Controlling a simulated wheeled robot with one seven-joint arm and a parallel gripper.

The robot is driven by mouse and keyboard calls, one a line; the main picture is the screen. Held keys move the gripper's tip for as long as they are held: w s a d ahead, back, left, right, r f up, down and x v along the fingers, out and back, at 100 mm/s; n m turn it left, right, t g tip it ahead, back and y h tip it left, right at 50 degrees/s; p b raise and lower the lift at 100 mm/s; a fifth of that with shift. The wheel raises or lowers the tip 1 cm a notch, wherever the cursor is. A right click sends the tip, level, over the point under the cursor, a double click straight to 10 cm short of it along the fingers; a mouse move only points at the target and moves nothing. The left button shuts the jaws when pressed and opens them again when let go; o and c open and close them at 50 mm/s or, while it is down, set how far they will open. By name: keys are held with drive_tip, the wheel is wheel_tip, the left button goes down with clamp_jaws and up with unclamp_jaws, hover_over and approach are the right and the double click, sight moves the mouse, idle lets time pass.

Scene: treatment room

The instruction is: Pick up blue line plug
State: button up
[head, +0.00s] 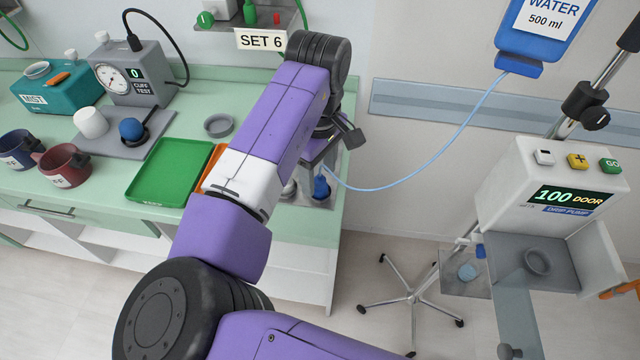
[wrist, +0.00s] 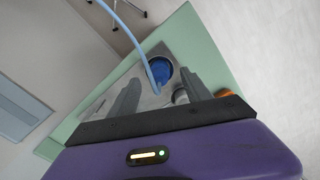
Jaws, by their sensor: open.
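The blue line plug (head: 321,187) stands in a grey metal holder at the right end of the green counter. A light blue line (head: 440,150) runs from it up to the blue water bag (head: 535,40). In the wrist view the round blue plug (wrist: 161,72) lies between and beyond the fingertips, with its line (wrist: 125,27) rising away. My gripper (wrist: 158,82) is open and empty, its two grey fingers apart and pointing toward the holder. In the head view my arm partly hides the gripper, above the plug; whether the fingers touch the plug cannot be told.
A green tray (head: 165,172) and an orange item beside it lie left of my arm. Two mugs, a white cup and a gauge box (head: 130,75) stand farther left. A drip pump (head: 545,190) reading 100 DOOR stands on the right; the floor between it and the counter is mostly open.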

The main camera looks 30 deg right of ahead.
drive_tip(key=shift+f, duration=1.45)
drive_tip(key=shift+c, duration=0.5)
clamp_jaws()
